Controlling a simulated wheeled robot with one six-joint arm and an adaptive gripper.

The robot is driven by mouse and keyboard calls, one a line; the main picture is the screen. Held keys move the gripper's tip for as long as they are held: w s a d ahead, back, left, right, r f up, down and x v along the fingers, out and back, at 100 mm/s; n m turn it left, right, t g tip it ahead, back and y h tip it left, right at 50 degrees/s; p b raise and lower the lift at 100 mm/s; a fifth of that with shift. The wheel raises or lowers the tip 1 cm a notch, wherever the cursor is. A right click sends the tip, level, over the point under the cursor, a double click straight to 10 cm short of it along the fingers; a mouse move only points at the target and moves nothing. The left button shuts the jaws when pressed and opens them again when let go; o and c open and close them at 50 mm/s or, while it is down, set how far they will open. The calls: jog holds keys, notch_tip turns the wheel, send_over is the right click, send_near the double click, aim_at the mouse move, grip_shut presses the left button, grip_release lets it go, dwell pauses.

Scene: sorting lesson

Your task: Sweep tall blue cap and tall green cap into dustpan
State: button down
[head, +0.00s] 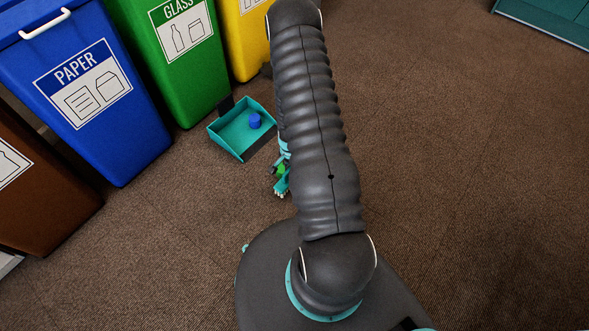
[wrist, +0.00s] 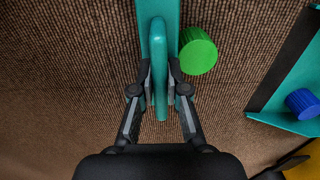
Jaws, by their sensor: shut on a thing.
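The teal dustpan (head: 227,133) lies on the carpet in front of the green bin. It also shows at the right of the wrist view (wrist: 301,78). The tall blue cap (head: 255,120) is inside the dustpan, and the wrist view shows it there too (wrist: 303,103). The tall green cap (wrist: 198,51) is on the carpet outside the dustpan, right beside the brush. In the head view the green cap (head: 279,170) is partly hidden. My gripper (wrist: 160,88) is shut on the teal handle of the brush (wrist: 159,60). White bristles of the brush (head: 281,192) show near the floor.
A brown bin (head: 40,205), a blue paper bin (head: 120,135), a green glass bin (head: 196,88) and a yellow bin (head: 245,52) stand along the left and back. Open carpet (head: 470,150) lies to the right. A teal object (head: 548,14) is at the far right.

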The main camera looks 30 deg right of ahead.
jog(key=shift+w+a+b, duration=0.1)
jog(key=shift+w+a, duration=0.1)
jog(key=shift+w, duration=1.45)
jog(key=shift+w+a+b, duration=0.1)
jog(key=shift+w+a, duration=0.15)
jog(key=shift+w, duration=1.45)
jog(key=shift+w+a+b, duration=0.1)
jog(key=shift+w+a, duration=0.1)
jog(key=shift+w, duration=1.45)
jog(key=shift+w+d+n, duration=0.4)
jog(key=shift+d+n, duration=0.15)
jog(key=shift+n, duration=0.55)
jog(key=shift+w+a+r+b, duration=0.1)
jog(key=shift+w+a+b, duration=0.8)
jog(key=shift+w, duration=1.1)
jog(key=shift+w+a+b, duration=0.45)
jog(key=shift+w+b, duration=0.8)
jog(key=shift+w, duration=0.8)
jog(key=shift+w+a+r+b, duration=0.1)
jog(key=shift+w+a+b, duration=0.8)
jog(key=shift+w, duration=1.1)
jog(key=shift+w+a, duration=0.1)
jog(key=shift+w, duration=0.95)
notch_tip(320, 180, up, 7)
jog(key=s+p, duration=0.1)
jog(key=p, duration=0.1)
jog(key=shift+d+f+p, duration=0.2)
jog(key=shift+p, duration=0.15)
jog(key=shift+s, duration=0.1)
